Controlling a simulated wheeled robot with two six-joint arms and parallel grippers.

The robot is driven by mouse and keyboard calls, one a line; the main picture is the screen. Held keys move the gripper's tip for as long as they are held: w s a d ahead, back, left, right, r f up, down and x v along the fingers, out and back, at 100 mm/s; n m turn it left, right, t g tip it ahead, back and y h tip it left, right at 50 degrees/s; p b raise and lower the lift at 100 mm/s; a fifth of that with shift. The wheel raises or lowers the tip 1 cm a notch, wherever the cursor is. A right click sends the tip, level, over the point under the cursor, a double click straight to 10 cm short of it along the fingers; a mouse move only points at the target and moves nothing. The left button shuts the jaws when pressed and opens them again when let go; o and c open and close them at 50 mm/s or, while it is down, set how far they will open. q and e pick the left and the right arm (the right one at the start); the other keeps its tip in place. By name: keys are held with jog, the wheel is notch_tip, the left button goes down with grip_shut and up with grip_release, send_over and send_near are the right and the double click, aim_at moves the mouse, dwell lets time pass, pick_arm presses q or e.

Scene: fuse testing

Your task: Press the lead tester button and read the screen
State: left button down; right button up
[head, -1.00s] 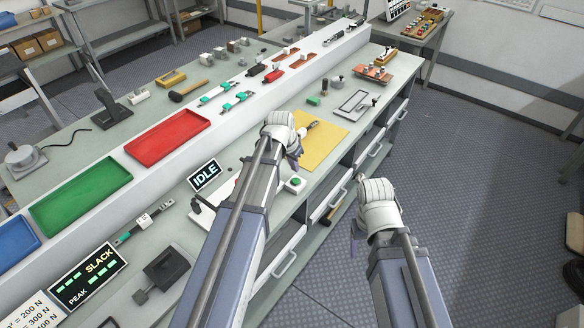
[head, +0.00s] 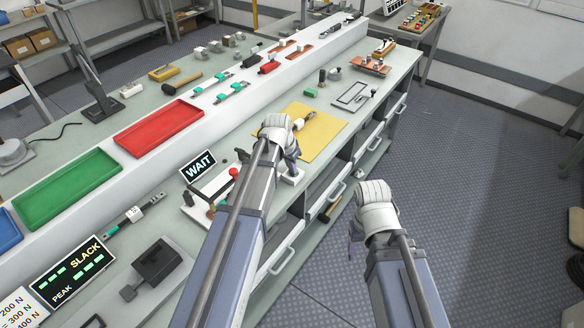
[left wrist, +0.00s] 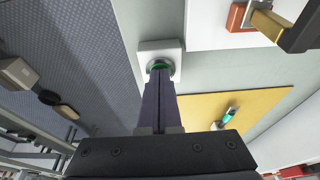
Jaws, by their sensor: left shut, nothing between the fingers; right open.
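The lead tester's screen (head: 198,167) reads "WAIT" in the head view. Beside it stands the tester's white fixture (head: 212,187) with red knobs, partly hidden by my left arm. In the head view the base (head: 293,177) shows under my left gripper (head: 290,170). That gripper is shut and empty, pointing down with its fingertips over the button and covering most of it; contact looks likely. My right gripper (head: 356,240) is open, beyond the bench front.
A yellow mat (head: 325,135) with a fuse lead (head: 308,118) lies just beyond the button. Red (head: 160,133) and green (head: 65,190) trays sit on the raised shelf. Drawers line the bench front; the floor to the right is clear.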

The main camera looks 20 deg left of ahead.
aim_at(292, 175)
pick_arm(q)
jog(key=shift+s+f, duration=0.2)
jog(key=shift+f, duration=0.25)
jog(key=shift+r, duration=0.1)
pick_arm(e)
jog(key=shift+s+f, duration=0.2)
jog(key=shift+f, duration=0.25)
jog(key=shift+r, duration=0.1)
pick_arm(q)
jog(key=shift+w+r+p, duration=0.1)
jog(key=shift+r+p, duration=0.2)
jog(key=shift+p, duration=0.1)
notch_tip(292, 175, up, 4)
jog(key=p, duration=0.4)
jog(key=shift+r, duration=0.25)
jog(key=p+v, duration=0.9)
pick_arm(e)
notch_tip(292, 175, up, 14)
jog(key=shift+w+a, duration=0.15)
jog(key=shift+a, duration=0.2)
